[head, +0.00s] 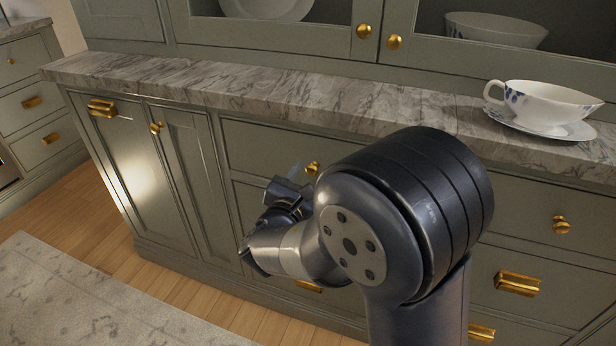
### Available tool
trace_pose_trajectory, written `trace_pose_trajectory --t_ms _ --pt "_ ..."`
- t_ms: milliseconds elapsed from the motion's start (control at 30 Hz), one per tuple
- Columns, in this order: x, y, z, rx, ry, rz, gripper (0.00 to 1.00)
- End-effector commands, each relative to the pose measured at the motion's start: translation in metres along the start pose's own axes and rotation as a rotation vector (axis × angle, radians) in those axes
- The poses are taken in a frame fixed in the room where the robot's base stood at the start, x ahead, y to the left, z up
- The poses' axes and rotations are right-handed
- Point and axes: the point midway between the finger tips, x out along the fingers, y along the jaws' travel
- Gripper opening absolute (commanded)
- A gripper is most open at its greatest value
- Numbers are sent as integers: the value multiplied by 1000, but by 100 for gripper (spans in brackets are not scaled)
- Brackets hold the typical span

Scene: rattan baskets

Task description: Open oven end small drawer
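Green cabinet fronts run under a marble counter. A small top drawer (260,142) with a round brass knob (312,168) is in the middle, and it is shut. My gripper (288,180) is in front of this drawer, left of the knob and slightly lower in the picture. Its fingers are small and partly hidden by my wrist, so I cannot tell whether they are open or touching anything. Another top drawer with a brass knob (561,224) is at the right, also shut. At the far left, a separate cabinet has small drawers (30,102), all shut.
The marble counter (250,88) juts out above the drawers. A white gravy boat (545,104) sits on a saucer (510,122) at the right. Cupboard doors with brass handles (101,108) stand left of the drawers. Wood floor (190,291) and a rug (60,295) lie open at lower left.

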Motion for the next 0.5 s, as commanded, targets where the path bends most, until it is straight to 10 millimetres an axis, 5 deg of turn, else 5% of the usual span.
trace_pose_trajectory --t_ms 500 --pt "0 0 0 0 0 0 1"
